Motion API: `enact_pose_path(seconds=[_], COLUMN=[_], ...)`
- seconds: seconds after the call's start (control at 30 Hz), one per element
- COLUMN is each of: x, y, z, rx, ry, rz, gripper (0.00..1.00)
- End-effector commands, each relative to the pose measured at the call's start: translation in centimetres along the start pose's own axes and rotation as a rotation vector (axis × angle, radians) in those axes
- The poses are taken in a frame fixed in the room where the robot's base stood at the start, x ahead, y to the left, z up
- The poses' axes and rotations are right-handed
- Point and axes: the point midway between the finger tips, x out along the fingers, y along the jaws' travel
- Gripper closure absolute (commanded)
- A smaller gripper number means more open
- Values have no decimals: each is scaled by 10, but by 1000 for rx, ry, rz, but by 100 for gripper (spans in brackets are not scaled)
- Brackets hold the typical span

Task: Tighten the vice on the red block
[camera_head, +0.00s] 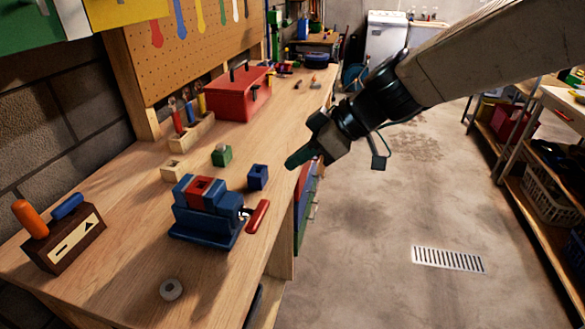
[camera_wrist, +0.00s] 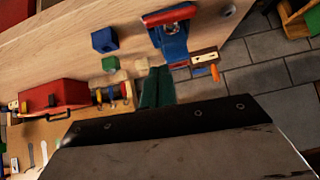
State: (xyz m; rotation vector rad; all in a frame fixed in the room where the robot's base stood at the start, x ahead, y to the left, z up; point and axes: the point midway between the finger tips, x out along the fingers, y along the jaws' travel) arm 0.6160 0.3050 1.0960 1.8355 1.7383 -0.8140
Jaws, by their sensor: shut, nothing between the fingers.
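A blue vice (camera_head: 205,222) stands on the wooden workbench, with a red block (camera_head: 198,187) between its jaws. Whether the jaws press on the block cannot be told. The vice's red handle (camera_head: 257,217) sticks out on the right side, toward the bench's front edge. The vice (camera_wrist: 174,45) and its red handle (camera_wrist: 168,15) also show in the wrist view. My gripper (camera_head: 290,163) is shut and empty. It is in the air near the bench's front edge, apart from the handle and farther back along the bench. Its dark green fingers (camera_wrist: 157,92) show in the wrist view.
A blue cube (camera_head: 258,177) with a hole, a green block (camera_head: 221,156) and a pale wooden block (camera_head: 174,171) stand behind the vice. A red toolbox (camera_head: 238,97) is farther back. A grey ring (camera_head: 171,289) lies in front. A dark wooden box (camera_head: 65,240) stands left.

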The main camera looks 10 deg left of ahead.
Motion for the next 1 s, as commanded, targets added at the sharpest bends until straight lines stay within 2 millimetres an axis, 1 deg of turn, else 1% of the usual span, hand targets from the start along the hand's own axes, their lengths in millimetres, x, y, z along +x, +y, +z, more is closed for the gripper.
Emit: enact_pose_path(seconds=[0.03, 0.2, 0.4, 0.5, 0.63, 0.77, 1.0], x=[10, 47, 87, 96, 105, 109, 109], y=[-1, -2, -2, -1, -1, -1, -1], z=[1, 1, 3, 16, 25, 29, 29], rx=[1, 2, 3, 4, 4, 3, 2], ry=[-2, -3, -4, -3, -3, -2, -1], rz=[-4, -6, -4, -2, -2, 0, 0], gripper=[100, 100, 100, 100, 100, 100, 100])
